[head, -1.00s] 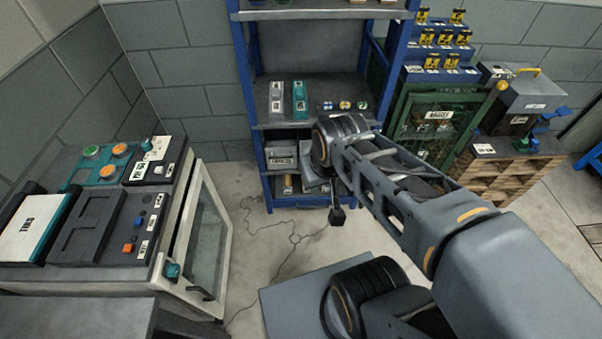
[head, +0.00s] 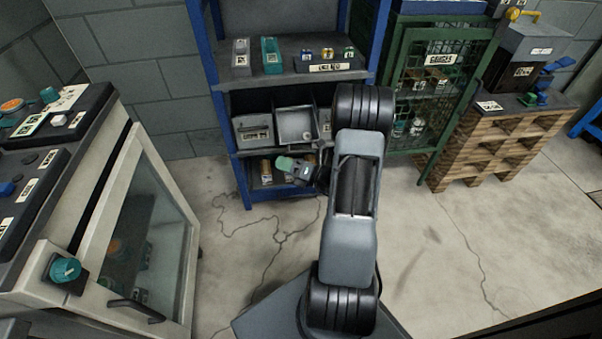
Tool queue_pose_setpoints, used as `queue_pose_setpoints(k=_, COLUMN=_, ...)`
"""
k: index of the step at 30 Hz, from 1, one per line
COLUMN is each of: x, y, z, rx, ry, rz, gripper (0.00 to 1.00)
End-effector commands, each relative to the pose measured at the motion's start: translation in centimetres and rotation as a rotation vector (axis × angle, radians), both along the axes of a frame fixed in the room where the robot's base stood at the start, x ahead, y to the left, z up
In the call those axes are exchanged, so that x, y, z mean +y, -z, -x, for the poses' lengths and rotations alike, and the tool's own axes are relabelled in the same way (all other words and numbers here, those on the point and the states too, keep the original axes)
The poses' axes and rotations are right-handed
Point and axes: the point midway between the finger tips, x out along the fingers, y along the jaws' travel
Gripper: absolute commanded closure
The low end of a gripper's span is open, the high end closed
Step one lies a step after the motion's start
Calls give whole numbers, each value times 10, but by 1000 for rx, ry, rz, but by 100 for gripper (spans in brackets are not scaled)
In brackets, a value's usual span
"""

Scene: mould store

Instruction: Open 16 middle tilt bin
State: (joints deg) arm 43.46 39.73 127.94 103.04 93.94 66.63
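A row of grey tilt bins stands on the middle shelf of the blue rack in the head view. The left bin (head: 254,132) is closed with a label on its front. The middle bin (head: 295,124) appears tipped forward, with its grey inside showing. The right bin (head: 324,121) is mostly hidden behind my arm.
The blue rack (head: 227,166) holds small items above and tan cylinders (head: 266,171) below. A white cabinet with a glass door (head: 139,235) stands at left. A green mesh cage (head: 437,62) and a wooden pallet stack (head: 492,147) stand at right. Bare floor lies between.

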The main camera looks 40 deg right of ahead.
Motion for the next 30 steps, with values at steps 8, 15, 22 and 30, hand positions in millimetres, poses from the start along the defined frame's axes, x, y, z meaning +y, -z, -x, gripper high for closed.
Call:
queue_pose_setpoints(k=8, x=-105, y=124, z=22, rx=45, ry=443, rz=-440, gripper=75)
queue_pose_setpoints(k=15, x=-128, y=144, z=22, rx=33, ry=543, rz=-530, gripper=75)
queue_pose_setpoints(k=22, x=-129, y=134, z=-19, rx=31, ry=542, rz=-530, gripper=75)
queue_pose_setpoints(k=30, x=-132, y=123, z=-67, rx=32, ry=543, rz=-530, gripper=75)
